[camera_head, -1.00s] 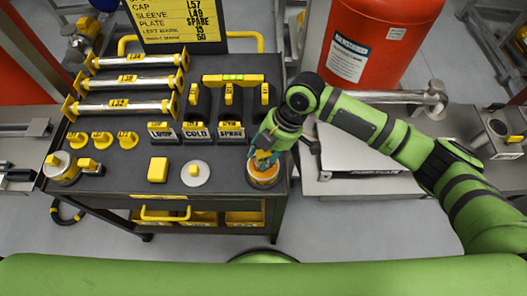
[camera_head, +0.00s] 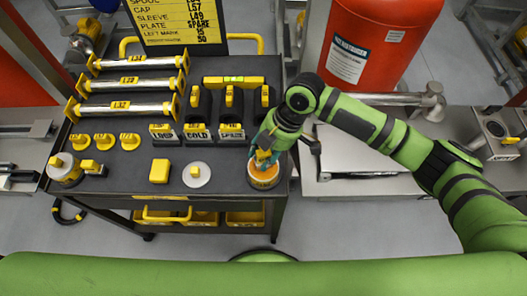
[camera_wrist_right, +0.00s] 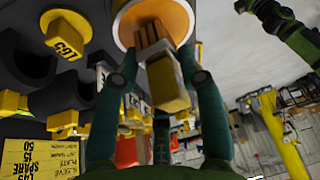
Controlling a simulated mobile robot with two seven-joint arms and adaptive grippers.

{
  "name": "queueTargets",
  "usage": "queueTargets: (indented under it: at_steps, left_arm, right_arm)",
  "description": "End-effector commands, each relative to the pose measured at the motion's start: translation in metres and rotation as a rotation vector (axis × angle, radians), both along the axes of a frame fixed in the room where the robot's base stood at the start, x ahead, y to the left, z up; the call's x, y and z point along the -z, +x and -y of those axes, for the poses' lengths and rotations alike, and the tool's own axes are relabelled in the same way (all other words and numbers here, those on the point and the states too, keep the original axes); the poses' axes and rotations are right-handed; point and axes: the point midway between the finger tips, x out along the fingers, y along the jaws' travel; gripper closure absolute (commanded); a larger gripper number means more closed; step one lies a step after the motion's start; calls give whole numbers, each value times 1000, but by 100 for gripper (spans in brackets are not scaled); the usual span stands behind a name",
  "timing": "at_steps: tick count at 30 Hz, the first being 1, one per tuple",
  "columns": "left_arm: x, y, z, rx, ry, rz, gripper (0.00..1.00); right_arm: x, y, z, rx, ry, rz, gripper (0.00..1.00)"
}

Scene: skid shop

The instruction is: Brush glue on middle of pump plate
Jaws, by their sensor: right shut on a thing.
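My right gripper (camera_head: 264,158) is shut on a brush and hangs over the glue pot (camera_head: 264,181) at the front right corner of the dark cart. In the right wrist view the brush has a yellow block handle (camera_wrist_right: 168,88) between the teal fingers and orange bristles (camera_wrist_right: 151,38). The bristles point at the orange pot opening (camera_wrist_right: 185,18); I cannot tell whether they touch the glue. A pale round disc (camera_head: 205,181) with a yellow block on it lies left of the pot. I cannot tell whether it is the pump plate. My left gripper is not in view.
The cart top (camera_head: 120,172) holds a yellow block (camera_head: 159,171), black labelled holders (camera_head: 196,132), yellow caps (camera_head: 130,141), long metal spools (camera_head: 125,108) and a metal piece (camera_head: 64,168) at left. A sign (camera_head: 180,22) stands behind. A red tank (camera_head: 375,45) and bench are at right.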

Motion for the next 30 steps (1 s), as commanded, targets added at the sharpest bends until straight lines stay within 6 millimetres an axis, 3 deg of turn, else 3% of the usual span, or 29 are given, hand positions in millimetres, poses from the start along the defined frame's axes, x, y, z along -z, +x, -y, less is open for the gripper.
queueTargets:
  at_steps: [1,18,30]
  left_arm:
    - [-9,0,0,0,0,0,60]
    - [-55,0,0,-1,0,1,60]
    - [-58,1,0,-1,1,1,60]
  right_arm:
    - [-10,0,0,-1,1,1,91]
    - [-56,1,-1,0,2,2,91]
    - [-59,1,-1,0,3,2,91]
